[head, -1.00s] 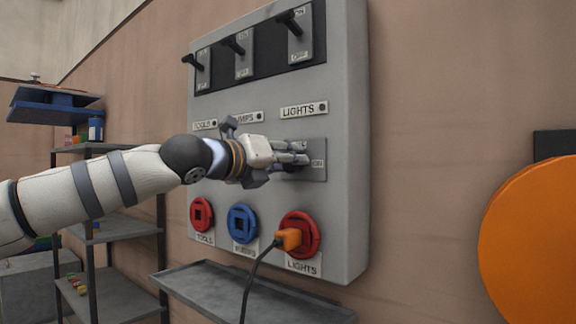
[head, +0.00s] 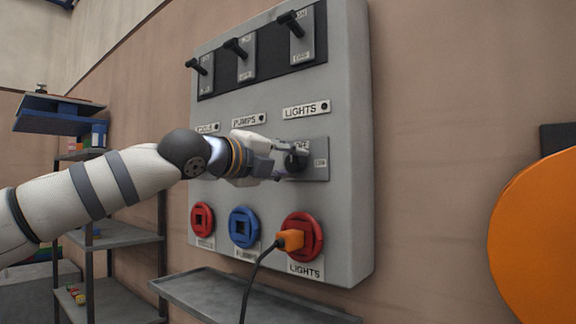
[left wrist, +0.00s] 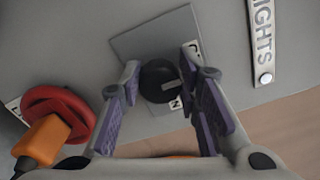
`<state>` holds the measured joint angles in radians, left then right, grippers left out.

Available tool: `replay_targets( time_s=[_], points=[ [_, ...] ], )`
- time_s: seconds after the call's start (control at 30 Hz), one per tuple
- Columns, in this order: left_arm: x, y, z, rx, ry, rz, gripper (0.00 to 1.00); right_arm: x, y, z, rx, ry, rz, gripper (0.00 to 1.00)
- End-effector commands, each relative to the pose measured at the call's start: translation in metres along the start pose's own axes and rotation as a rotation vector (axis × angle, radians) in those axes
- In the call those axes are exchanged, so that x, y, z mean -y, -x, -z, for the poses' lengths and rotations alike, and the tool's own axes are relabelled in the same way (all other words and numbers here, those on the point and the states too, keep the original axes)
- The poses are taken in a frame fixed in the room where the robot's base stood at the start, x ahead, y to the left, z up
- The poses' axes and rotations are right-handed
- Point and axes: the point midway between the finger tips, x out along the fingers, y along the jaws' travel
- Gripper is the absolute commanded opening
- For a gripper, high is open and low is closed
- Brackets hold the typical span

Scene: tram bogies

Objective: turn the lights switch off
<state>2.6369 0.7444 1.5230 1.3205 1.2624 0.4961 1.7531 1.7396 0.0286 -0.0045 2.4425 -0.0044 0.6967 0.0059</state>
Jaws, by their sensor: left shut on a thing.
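The lights switch is a round black knob (head: 297,161) on a grey square plate (head: 319,172), under the LIGHTS label (head: 306,110). An OFF mark shows at the plate's top and another mark at its right. My left gripper (head: 283,160) reaches in from the left and is shut on the knob, partly hiding it. In the left wrist view, its fingers (left wrist: 163,78) stand on either side of the knob (left wrist: 157,86). A pale line on the knob points right in that view; I cannot tell which mark it matches. My right gripper is out of view.
Black levers (head: 290,22) line the panel's top. Below are red and blue sockets (head: 243,227); an orange plug (head: 290,240) with a cable sits in the red LIGHTS socket. A grey tray (head: 240,298) juts out beneath. Shelves (head: 110,235) stand left, an orange disc (head: 540,240) right.

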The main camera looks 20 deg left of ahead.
Motion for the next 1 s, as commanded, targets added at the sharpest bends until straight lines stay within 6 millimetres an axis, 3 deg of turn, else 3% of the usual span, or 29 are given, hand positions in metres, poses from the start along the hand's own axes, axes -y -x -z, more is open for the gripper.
replay_targets(
  time_s=[0.5,0.53,0.6,0.87,1.0],
  points=[
    [0.001,0.000,0.000,0.000,0.018,0.001,0.03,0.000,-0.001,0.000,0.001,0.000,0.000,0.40],
    [0.001,0.000,0.000,0.000,0.018,0.001,0.35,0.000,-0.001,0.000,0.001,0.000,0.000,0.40],
    [0.001,0.000,0.000,0.000,0.018,0.001,0.51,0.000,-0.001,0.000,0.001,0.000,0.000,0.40],
    [0.000,0.000,0.000,0.000,0.017,0.000,0.51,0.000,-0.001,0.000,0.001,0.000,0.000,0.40],
    [0.001,0.013,-0.001,0.001,0.015,0.001,0.51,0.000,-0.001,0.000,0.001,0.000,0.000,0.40]
  ],
)
